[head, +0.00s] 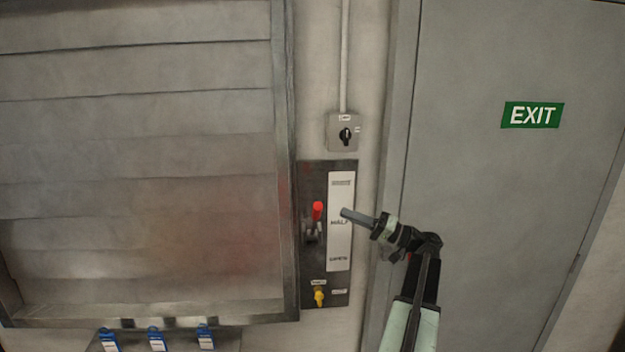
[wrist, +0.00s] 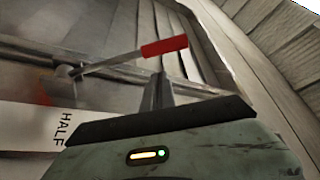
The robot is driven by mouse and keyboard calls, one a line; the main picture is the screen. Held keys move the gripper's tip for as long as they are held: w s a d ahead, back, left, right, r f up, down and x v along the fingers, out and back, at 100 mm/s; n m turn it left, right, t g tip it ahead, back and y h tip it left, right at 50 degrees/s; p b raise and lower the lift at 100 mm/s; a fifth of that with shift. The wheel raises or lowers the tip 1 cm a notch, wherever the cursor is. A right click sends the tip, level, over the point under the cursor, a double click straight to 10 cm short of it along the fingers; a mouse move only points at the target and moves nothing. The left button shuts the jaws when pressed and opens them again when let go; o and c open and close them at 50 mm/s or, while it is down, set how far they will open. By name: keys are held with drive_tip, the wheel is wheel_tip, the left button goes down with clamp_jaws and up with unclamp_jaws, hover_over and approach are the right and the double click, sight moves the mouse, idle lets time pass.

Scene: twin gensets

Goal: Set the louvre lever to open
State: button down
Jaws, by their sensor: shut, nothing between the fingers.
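The louvre lever has a red grip (head: 317,210) on a grey arm and sits on a dark wall plate (head: 312,181) beside a white label strip. The grip is level with or slightly above the middle word, HALF. In the wrist view the red grip (wrist: 165,46) stands out from the plate, just beyond my fingertips. My gripper (head: 345,213) is shut and empty, just right of the grip, in front of the strip. My shut fingers also show in the wrist view (wrist: 158,90). Contact cannot be told.
Large louvre slats (head: 140,150) fill the left. Blue-tagged items (head: 157,340) line the bottom left. A grey EXIT door (head: 500,200) stands right.

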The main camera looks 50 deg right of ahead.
wheel_tip(320, 180, up, 2)
drive_tip(key=s+d, duration=0.2)
wheel_tip(320, 180, up, 4)
drive_tip(key=f+p, duration=0.1)
drive_tip(key=p, duration=0.2)
hover_over(315, 221)
drive_tip(key=s+d, duration=0.2)
drive_tip(key=d, duration=0.1)
drive_tip(key=shift+s+a+f+t+b, duration=0.25)
drive_tip(key=shift+s+a+f+b, duration=0.15)
drive_tip(key=shift+a+f+b, duration=0.2)
drive_tip(key=shift+s+a+f+t+b, duration=0.25)
drive_tip(key=shift+s+a+f+b, duration=0.15)
drive_tip(key=shift+a+f+b, duration=0.15)
drive_tip(key=shift+d, duration=0.1)
